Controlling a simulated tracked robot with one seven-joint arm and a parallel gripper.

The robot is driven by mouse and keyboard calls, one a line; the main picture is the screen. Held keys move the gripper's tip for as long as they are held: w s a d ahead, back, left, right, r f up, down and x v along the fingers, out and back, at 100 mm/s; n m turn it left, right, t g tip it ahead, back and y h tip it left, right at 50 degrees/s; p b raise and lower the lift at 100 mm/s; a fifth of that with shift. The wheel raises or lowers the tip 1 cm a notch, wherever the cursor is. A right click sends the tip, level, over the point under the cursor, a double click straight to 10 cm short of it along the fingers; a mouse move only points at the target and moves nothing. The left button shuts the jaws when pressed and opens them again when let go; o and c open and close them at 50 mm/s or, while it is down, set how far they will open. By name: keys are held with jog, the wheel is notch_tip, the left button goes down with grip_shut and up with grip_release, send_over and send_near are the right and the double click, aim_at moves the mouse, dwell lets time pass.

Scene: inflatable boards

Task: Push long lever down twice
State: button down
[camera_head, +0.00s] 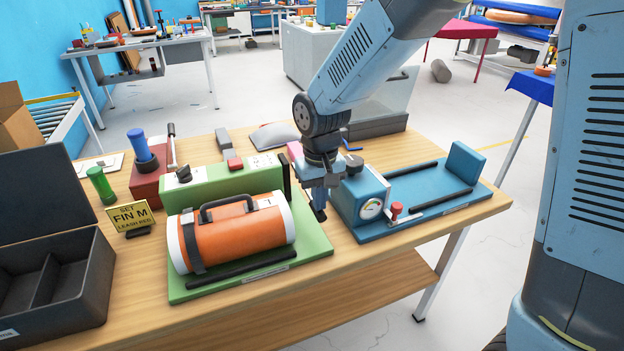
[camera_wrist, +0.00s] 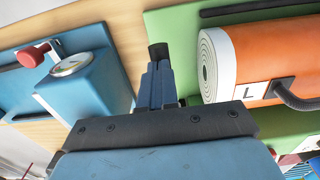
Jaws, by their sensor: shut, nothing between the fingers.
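My gripper (camera_head: 320,212) points down, shut and empty, between the green board and the blue board. In the wrist view, my gripper (camera_wrist: 158,52) shows its closed fingertips over the wooden table edge of the green board. An upright black lever (camera_head: 286,176) stands at the right end of the green box, just left of my gripper. A second lever with a dark knob (camera_head: 171,131) stands on the red box at the back left. I cannot tell for sure which is the long lever. Neither lever shows clearly in the wrist view.
An orange roll (camera_head: 238,234) with a black handle lies on the green board (camera_head: 318,244). The blue board (camera_head: 440,187) carries a gauge box (camera_head: 362,194) and a red knob (camera_head: 396,209), close right of my gripper. A dark open case (camera_head: 75,290) stands at the left.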

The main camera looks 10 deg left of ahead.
notch_tip(320, 180, up, 9)
dwell(0.8)
jog(key=shift+d, duration=0.1)
dwell(0.6)
